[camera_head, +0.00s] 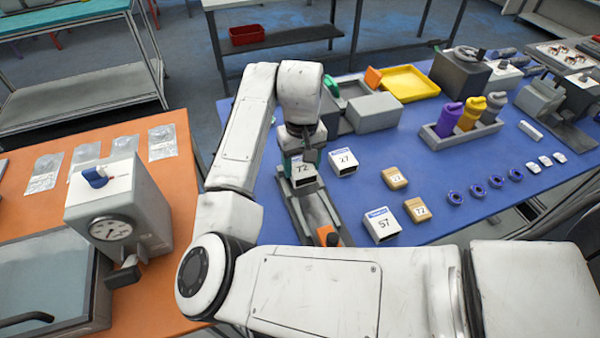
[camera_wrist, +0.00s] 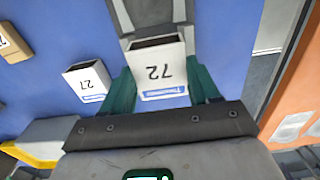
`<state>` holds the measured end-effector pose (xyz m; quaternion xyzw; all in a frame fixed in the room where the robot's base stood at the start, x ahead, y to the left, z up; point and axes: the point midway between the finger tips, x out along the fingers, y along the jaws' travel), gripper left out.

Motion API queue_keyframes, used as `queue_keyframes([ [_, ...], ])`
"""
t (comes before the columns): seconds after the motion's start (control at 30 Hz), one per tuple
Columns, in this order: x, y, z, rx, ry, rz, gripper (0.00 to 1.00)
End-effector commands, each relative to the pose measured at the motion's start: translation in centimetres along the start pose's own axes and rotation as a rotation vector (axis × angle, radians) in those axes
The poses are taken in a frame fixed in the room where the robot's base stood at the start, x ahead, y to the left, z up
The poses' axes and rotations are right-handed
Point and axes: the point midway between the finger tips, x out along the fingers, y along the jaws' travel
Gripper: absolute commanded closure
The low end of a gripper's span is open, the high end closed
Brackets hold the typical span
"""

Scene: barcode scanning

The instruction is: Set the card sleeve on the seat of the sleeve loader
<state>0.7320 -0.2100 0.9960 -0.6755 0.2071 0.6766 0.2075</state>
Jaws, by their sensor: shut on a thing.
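A white card sleeve marked 72 (camera_head: 303,174) is held by my gripper (camera_wrist: 162,90). In the wrist view the sleeve (camera_wrist: 160,72) sits between the two green fingers, its open end facing away from my palm. My gripper is shut on its sides. The grey sleeve loader (camera_head: 318,212), a long channel with an orange end block, lies on the blue table. The sleeve is at its far end, and part of the loader (camera_wrist: 152,12) shows beyond the sleeve's open end. I cannot tell whether the sleeve touches the seat, which it and my gripper hide.
White sleeves 27 (camera_head: 343,162) and 57 (camera_head: 382,225) and two tan card boxes (camera_head: 395,178) lie right of the loader. Grey bins (camera_head: 372,112) and a yellow tray (camera_head: 407,83) stand behind. An orange table (camera_head: 30,215) with a gauge device (camera_head: 120,215) is left.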

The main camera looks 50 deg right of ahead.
Motion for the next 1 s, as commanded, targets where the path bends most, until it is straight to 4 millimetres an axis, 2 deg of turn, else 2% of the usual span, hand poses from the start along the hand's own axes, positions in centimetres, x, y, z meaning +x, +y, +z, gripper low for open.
queue_keyframes([
  [0.3,3.5,0.0,0.1,-0.003,-0.002,0.001,0.68],
  [0.67,4.0,0.0,0.0,-0.001,0.0,0.001,0.68],
  [0.7,4.1,0.0,0.0,-0.001,0.0,0.001,0.39],
  [0.93,4.0,0.0,0.0,-0.001,0.0,0.0,0.16],
  [1.0,4.0,0.0,0.0,-0.001,0.0,0.0,0.14],
])
